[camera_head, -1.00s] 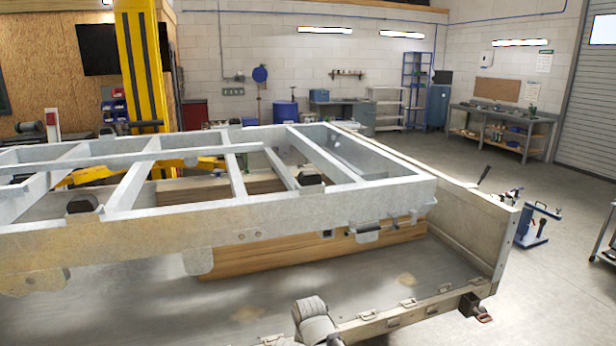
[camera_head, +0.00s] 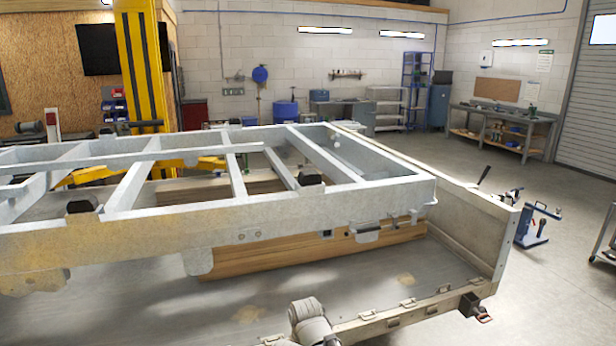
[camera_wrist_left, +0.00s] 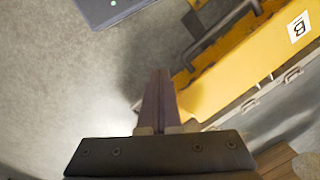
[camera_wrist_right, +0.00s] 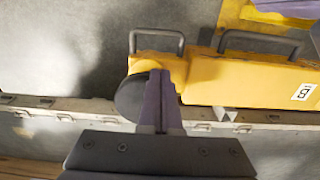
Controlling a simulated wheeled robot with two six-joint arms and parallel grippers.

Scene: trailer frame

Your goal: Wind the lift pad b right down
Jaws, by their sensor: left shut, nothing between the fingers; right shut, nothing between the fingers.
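A yellow lift arm marked B (camera_wrist_left: 297,27) fills the right of the left wrist view, with a dark bar handle (camera_wrist_left: 222,32) along it. My left gripper (camera_wrist_left: 161,76) is shut and empty, its tips beside the arm's near end. I cannot tell whether the fingers touch the pad. Neither gripper shows in the head view.
A grey metal trailer frame (camera_head: 330,205) spans the head view, with a timber beam (camera_head: 280,255) below it. A yellow lift post (camera_head: 140,60) stands behind. A blue stand (camera_head: 535,228) is at the right. The floor at the right is mostly clear.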

